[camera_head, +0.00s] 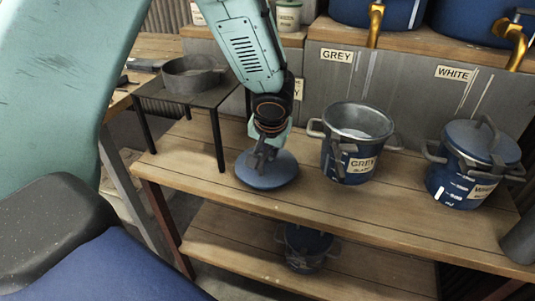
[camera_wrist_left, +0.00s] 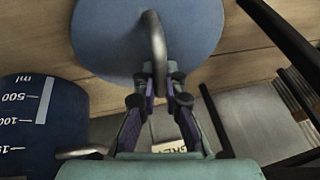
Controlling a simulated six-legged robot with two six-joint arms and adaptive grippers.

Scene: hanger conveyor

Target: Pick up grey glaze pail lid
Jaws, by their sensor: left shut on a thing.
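The grey glaze pail lid (camera_head: 278,178) is a round blue disc at the bench top, left of the open pail labelled GREY (camera_head: 352,150). My left gripper (camera_head: 263,158) comes down from above and is shut on the lid's handle. In the left wrist view the lid (camera_wrist_left: 115,40) fills the top, and its curved metal handle (camera_wrist_left: 154,40) runs down between the fingertips (camera_wrist_left: 160,82). I cannot tell whether the lid touches the bench or hangs just above it. My right gripper is not in view.
A blue pail labelled WHITE (camera_head: 450,185) with its lid on stands at the right of the bench (camera_head: 315,205). A small black-legged table (camera_head: 207,97) with a grey round pan (camera_head: 190,76) stands at the left. Another pail (camera_head: 305,245) sits on the lower shelf.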

